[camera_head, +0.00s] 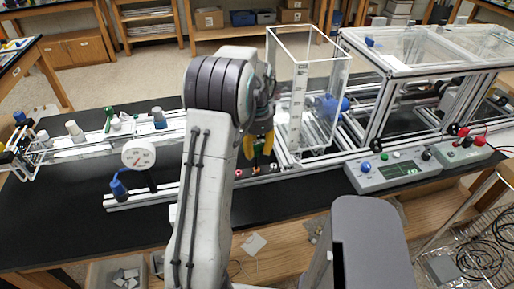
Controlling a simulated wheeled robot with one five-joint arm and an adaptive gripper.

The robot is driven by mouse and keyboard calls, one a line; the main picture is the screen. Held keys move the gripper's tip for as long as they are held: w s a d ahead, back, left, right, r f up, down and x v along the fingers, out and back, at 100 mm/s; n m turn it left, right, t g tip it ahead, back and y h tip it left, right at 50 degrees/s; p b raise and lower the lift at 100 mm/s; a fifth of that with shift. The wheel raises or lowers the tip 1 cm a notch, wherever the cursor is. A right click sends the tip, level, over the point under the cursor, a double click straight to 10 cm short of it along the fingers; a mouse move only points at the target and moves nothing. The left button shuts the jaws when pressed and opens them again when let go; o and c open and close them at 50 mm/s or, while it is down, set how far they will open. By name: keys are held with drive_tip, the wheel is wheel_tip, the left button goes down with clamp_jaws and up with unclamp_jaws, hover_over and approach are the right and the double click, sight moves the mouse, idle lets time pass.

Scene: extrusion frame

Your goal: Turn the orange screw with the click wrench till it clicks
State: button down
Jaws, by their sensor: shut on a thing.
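My gripper (258,147), with yellow fingers, points down over the aluminium extrusion rail (224,181) near the middle of the black bench. It is shut on a dark, slim tool, which I take for the click wrench (258,155); my arm and fingers hide most of it. A small orange spot, which looks like the orange screw (256,169), shows just below the fingers on the rail. I cannot tell whether the tool's tip is seated on the screw or only above it.
Small reddish fittings (238,173) sit on the rail beside the gripper. A tall clear box (307,95) stands close on the right. A grey control box (393,170) is at the front right. A round dial gauge (138,154) stands on the left. The bench front is mostly clear.

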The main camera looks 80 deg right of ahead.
sight(256, 144)
drive_tip(key=shift+a+f+m, duration=0.1)
drive_tip(key=shift+m, duration=0.3)
drive_tip(key=shift+w+m, duration=0.1)
drive_tip(key=shift+m, duration=0.6)
drive_tip(key=shift+m, duration=0.7)
drive_tip(key=shift+n, duration=1)
drive_tip(key=shift+p, duration=0.3)
drive_tip(key=shift+r+p, duration=1.15)
drive_tip(key=shift+r, duration=0.45)
